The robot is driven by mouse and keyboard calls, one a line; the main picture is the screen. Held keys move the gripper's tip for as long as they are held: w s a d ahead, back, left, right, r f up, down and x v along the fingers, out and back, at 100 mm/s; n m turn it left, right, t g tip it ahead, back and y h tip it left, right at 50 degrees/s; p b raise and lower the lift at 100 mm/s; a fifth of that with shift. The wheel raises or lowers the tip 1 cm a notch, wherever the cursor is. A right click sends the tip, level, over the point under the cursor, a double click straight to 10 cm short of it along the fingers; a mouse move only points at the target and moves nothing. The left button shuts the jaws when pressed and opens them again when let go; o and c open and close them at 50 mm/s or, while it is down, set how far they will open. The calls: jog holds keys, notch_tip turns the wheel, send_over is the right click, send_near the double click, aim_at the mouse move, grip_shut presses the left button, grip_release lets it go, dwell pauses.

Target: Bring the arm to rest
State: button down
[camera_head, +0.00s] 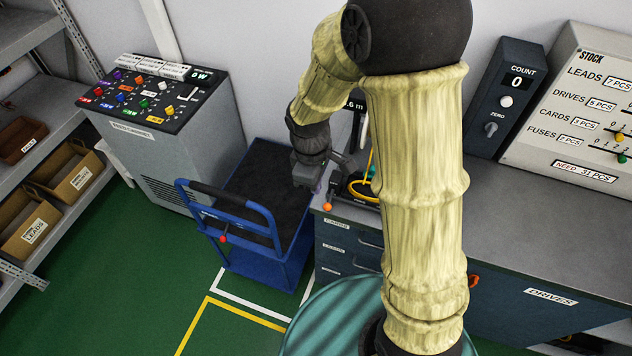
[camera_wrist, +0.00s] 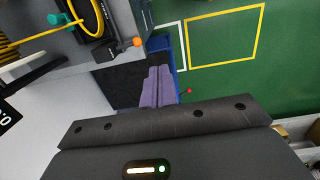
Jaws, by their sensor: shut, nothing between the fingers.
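My arm, in a pale yellow quilted sleeve, rises in front of the head camera and bends down toward the back. My gripper (camera_head: 318,187) hangs over the blue cart (camera_head: 262,216), close to the left end of the grey workbench (camera_head: 560,225). In the wrist view the two purple fingers of my gripper (camera_wrist: 158,72) lie together with nothing between them. They point over the cart's black deck (camera_wrist: 118,86). The sleeve hides part of the bench behind it.
A yellow cable loop (camera_wrist: 88,22) and an orange ball (camera_wrist: 136,41) sit at the bench corner, close beside my gripper. A control cabinet (camera_head: 170,140) stands left of the cart. A shelf with bins (camera_head: 62,180) is at far left.

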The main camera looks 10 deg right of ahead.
dwell(0.3)
jog(key=s+d+r+m+t, duration=0.1)
jog(key=s+d+r+m, duration=0.1)
jog(key=d+m, duration=0.3)
jog(key=s+d+r+m+t+b, duration=0.1)
jog(key=s+d+r+m, duration=0.2)
jog(key=s+d+m, duration=0.2)
jog(key=m, duration=0.2)
jog(key=shift+d+m+t+y, duration=0.25)
jog(key=shift+m+t+y, duration=0.05)
jog(key=shift+m+y, duration=0.1)
jog(key=shift+r, duration=0.1)
jog(key=shift+d, duration=0.15)
